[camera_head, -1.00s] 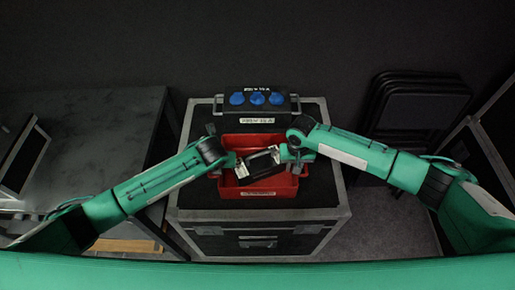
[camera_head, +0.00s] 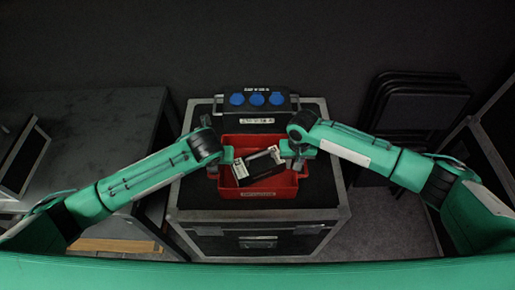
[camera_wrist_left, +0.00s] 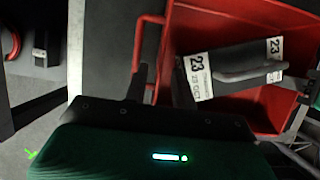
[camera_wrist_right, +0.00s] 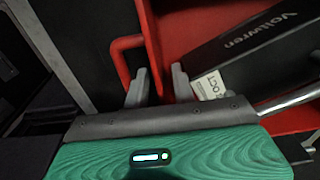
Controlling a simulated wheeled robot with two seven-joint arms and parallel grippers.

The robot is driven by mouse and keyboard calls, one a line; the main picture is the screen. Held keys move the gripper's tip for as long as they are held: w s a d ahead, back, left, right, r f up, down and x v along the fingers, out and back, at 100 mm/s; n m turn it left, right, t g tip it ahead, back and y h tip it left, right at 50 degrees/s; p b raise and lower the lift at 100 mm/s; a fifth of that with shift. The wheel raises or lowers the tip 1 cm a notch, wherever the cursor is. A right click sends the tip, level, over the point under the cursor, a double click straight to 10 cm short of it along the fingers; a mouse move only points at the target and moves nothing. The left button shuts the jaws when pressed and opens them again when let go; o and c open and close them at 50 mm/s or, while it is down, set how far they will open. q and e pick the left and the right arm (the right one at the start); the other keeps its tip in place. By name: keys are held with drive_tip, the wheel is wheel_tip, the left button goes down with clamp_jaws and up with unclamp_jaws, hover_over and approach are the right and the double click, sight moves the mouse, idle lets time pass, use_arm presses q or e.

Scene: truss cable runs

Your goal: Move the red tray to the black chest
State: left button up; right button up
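The red tray (camera_head: 232,188) sits on top of a black chest (camera_head: 325,190) with metal edges. A black box with white labels (camera_head: 262,172) lies tilted inside the tray. My left gripper (camera_head: 227,158) is at the tray's left side; in the left wrist view (camera_wrist_left: 162,85) its fingers are apart, near the tray wall and red handle (camera_wrist_left: 140,45). My right gripper (camera_head: 297,156) is at the right side; in the right wrist view (camera_wrist_right: 160,85) its fingers are apart beside the other handle (camera_wrist_right: 115,65). The fingers hide part of each handle.
A black power box with blue sockets (camera_head: 257,98) stands behind the tray on the same chest. A dark table (camera_head: 90,125) is at the left. Folded black chairs (camera_head: 420,105) lean at the back right, and another dark case (camera_head: 485,160) stands at the far right.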

wheel_tip(320, 180, up, 10)
drive_tip(key=shift+f, duration=0.15)
use_arm(q)
drive_tip(key=shift+s, duration=0.15)
use_arm(e)
drive_tip(key=shift+s+f, duration=0.1)
idle(0.4)
